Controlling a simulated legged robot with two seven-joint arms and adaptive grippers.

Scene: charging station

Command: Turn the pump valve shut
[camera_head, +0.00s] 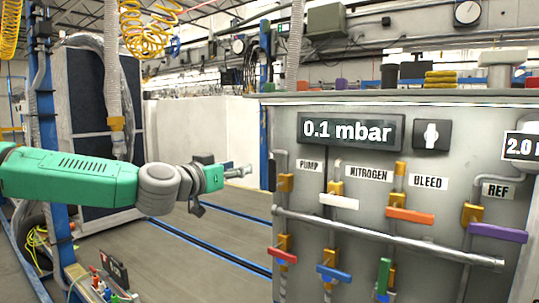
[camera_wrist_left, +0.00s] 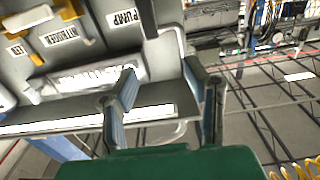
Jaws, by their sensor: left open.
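The grey valve panel (camera_head: 400,130) stands at the right of the head view. Its PUMP label (camera_head: 310,166) is at the upper left of the valve row. Beside it is a yellow valve body (camera_head: 285,183) with a dark upright handle (camera_head: 272,175). In the left wrist view the PUMP label (camera_wrist_left: 125,17) appears upside down, with a dark handle (camera_wrist_left: 147,18) next to it. My left gripper (camera_head: 240,171) is left of this handle, pointing at it, apart from it. Its fingers (camera_wrist_left: 160,75) are spread and empty. My right gripper is not in view.
White (camera_head: 338,201), orange (camera_head: 410,215) and purple (camera_head: 497,232) handles sit farther right on the panel. A horizontal pipe (camera_head: 390,238) crosses below them, with red, blue and green handles lower down. A display (camera_head: 350,130) reads 0.1 mbar. Open floor lies left of the panel.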

